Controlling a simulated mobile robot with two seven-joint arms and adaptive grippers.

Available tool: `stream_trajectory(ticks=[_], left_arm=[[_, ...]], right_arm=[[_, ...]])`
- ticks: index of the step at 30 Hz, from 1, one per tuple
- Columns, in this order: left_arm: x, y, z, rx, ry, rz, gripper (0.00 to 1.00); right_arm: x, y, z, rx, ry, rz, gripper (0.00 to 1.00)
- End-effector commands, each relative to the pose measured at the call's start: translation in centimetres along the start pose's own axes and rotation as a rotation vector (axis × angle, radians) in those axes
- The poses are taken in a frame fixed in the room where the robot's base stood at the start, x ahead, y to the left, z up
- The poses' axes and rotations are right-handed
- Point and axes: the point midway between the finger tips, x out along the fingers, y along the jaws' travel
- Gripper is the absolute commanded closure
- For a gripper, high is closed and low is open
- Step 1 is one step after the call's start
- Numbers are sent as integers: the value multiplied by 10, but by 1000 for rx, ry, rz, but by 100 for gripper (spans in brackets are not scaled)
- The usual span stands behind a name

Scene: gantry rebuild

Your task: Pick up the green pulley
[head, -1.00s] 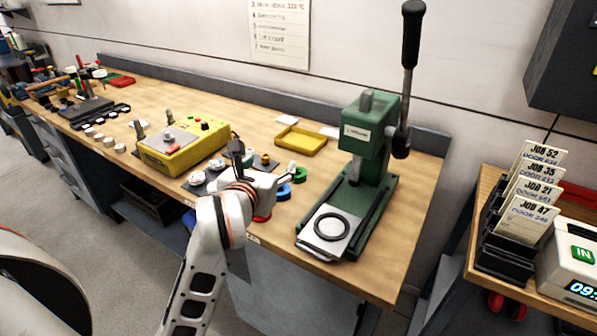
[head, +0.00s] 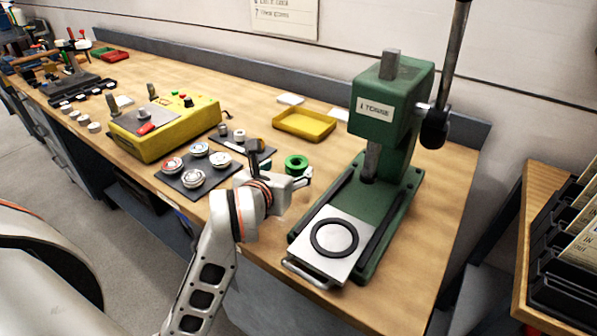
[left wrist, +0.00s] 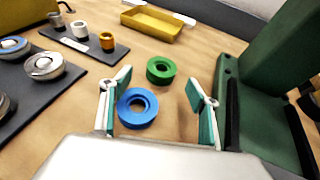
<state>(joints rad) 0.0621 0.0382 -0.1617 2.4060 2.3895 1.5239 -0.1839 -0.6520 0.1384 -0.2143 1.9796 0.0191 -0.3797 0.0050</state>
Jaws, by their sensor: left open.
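The green pulley (head: 297,168) lies flat on the wooden bench, left of the green press, in the head view. In the left wrist view the green pulley (left wrist: 161,79) sits beyond and between my fingertips, apart from both. A blue pulley (left wrist: 137,122) lies nearer, between the open fingers beside the left one; my gripper mostly hides it in the head view. My left gripper (head: 303,180) is open and empty, above the bench on the near side of the green pulley. The spread fingers of my left gripper (left wrist: 160,88) also show in the left wrist view. My right gripper is not in view.
The green press (head: 392,130) stands close on the right, with a black ring on its plate. A dark mat with bearings (head: 190,178) lies left. A yellow tray (head: 304,124) lies behind. A yellow box (head: 165,125) stands farther left. Bare bench lies between pulley and tray.

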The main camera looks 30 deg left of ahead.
Motion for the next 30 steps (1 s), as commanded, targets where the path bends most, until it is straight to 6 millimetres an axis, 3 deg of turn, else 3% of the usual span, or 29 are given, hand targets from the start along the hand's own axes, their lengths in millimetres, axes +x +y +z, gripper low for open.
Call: stream_trajectory(ticks=[18, 27, 30], left_arm=[[70, -3, 4, 0, -1, 1, 39], [75, -3, 4, -1, -1, 0, 39], [75, -3, 4, -1, -1, 0, 62]], right_arm=[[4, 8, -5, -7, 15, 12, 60], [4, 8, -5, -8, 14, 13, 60], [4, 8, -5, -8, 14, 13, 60]])
